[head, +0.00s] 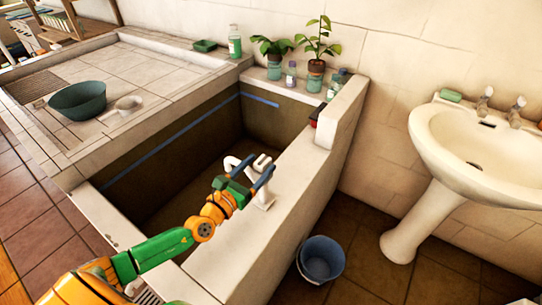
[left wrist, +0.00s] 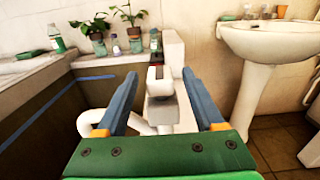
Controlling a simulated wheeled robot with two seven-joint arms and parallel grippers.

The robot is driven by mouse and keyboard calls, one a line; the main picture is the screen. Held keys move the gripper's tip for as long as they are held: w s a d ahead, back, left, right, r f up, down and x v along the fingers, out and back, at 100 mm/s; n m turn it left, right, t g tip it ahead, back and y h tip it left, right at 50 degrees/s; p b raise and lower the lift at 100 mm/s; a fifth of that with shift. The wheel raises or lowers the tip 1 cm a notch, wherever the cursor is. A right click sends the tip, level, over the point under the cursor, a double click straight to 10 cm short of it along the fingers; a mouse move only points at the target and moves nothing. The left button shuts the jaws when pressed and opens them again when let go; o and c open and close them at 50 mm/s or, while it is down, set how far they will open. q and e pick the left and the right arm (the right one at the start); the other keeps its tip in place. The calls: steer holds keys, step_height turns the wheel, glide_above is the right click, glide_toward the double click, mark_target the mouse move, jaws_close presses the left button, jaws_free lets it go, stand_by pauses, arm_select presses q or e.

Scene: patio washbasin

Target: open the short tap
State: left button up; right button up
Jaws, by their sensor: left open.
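The short tap (head: 264,196) is white and stands on the light ledge of the deep stone basin, its curved spout reaching left over the basin. In the left wrist view the tap's white top (left wrist: 160,82) sits between my fingers, and its spout shows at lower left. My left gripper (head: 259,167) is open, with one blue finger on each side of the tap's upper part. I see gaps between the fingers and the tap in the wrist view. My gripper partly hides the tap in the head view. My right gripper is not in view.
A pedestal washbasin (head: 425,125) with two taps stands at right. A blue bucket (head: 322,258) stands on the floor beside the ledge. Potted plants (head: 316,68) and bottles line the back ledge. A green bowl (head: 78,101) lies on the tiled counter at left.

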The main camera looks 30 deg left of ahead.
mark_target(268, 157)
arm_select(q)
steer(key=w, duration=0.5)
steer(key=shift+w+d, duration=0.1)
steer(key=shift+d, duration=0.3)
jaws_close()
